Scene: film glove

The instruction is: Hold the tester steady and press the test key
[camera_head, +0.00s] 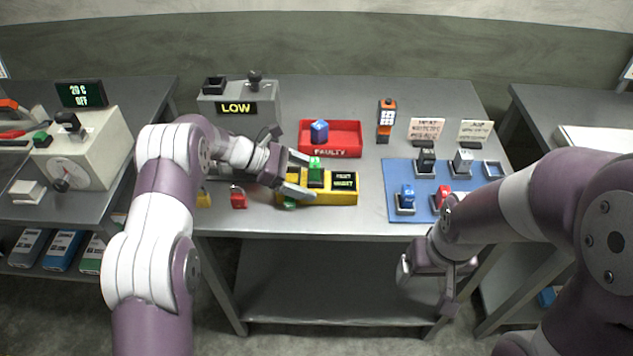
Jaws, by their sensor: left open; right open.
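The tester is a yellow box (330,197) near the table's front edge, with a dark display (345,181) showing small green text too blurred to read. A green block (316,172) stands upright on its left part. My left gripper (298,178) is open at the tester's left end, its fingers close around the green block's area; I cannot tell whether they touch it. A green piece (290,203), perhaps the test key, shows at the tester's left front, partly hidden by a finger. My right gripper (425,287) is open and empty in front of the table edge, below the blue mat.
A red FAULTY tray (345,153) with a blue block (319,131) stands behind the tester. A blue mat (400,174) at right holds several blocks in holders. A grey LOW unit (262,92) stands at back left.

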